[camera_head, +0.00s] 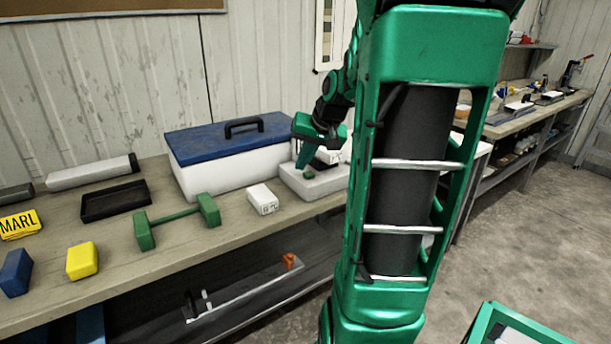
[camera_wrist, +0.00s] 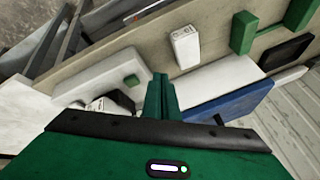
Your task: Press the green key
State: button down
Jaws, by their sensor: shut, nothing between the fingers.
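The green key (camera_wrist: 132,80) is a small green block on top of a light grey box (camera_wrist: 105,77). In the head view the key (camera_head: 309,176) shows as a small green spot on the grey box (camera_head: 322,184), at the right of the bench by my arm. My gripper (camera_head: 301,166) points down just above the box, close to the key. In the wrist view my green fingers (camera_wrist: 160,78) are together and empty, with their tips to the right of the key. A gap shows between them and the key there; I cannot tell the height between them.
A white cooler with a blue lid (camera_head: 230,150) stands just left of the grey box. A small white block (camera_head: 263,199) and a green dumbbell-shaped piece (camera_head: 177,220) lie in front. A black tray (camera_head: 115,200) and yellow block (camera_head: 82,260) are farther left.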

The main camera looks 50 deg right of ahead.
aim_at(312, 175)
jog(key=w+d+r+t, duration=0.1)
jog(key=w+d, duration=0.1)
jog(key=d, duration=0.2)
jog(key=w+d+r+m+t, duration=0.1)
jog(key=w+d+r+t, duration=0.1)
jog(key=d, duration=0.3)
jog(key=shift+w+r+m, duration=0.25)
jog(key=shift+w+m, duration=0.05)
jog(key=shift+w, duration=0.05)
jog(key=shift+f, duration=0.1)
jog(key=shift+f, duration=4.35)
jog(key=shift+f, duration=0.15)
jog(key=shift+s+d+f, duration=0.1)
jog(key=shift+f, duration=0.1)
jog(key=shift+f, duration=0.55)
jog(key=shift+r, duration=0.95)
